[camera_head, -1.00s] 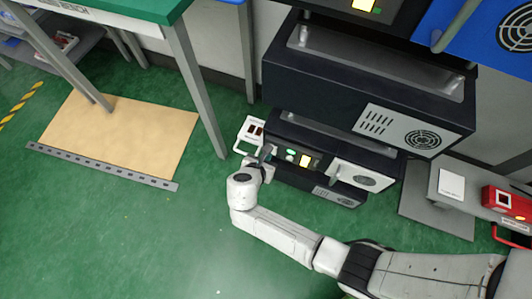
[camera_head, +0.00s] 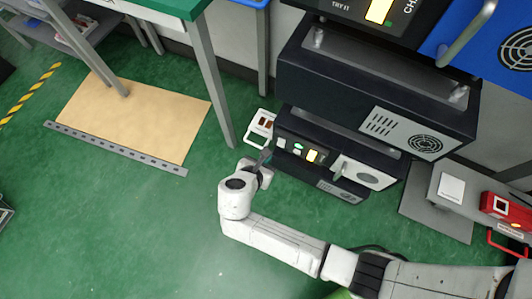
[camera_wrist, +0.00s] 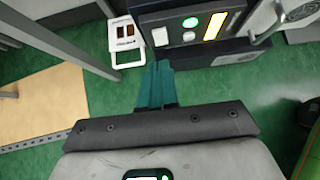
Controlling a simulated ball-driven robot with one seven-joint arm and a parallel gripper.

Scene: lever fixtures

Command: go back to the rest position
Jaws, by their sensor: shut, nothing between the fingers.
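My gripper (camera_head: 265,157) is at the end of my white arm, in front of the low dark lever fixture and a little to its left. In the wrist view my gripper (camera_wrist: 158,68) shows its teal fingers together, with nothing between them. The dark fixture (camera_head: 340,189) has a panel with a green light, a lit yellow window and a white plate with a lever (camera_head: 345,168). In the wrist view the panel (camera_wrist: 188,37) lies just beyond the fingertips. A gap to the panel is hard to judge.
A white device (camera_head: 260,128) stands left of the fixture. A larger dark unit (camera_head: 330,90) is above it. A bench leg (camera_head: 213,85) and a tan board (camera_head: 135,115) are at the left. A red box (camera_head: 505,207) is at the right. Green floor at the front left is clear.

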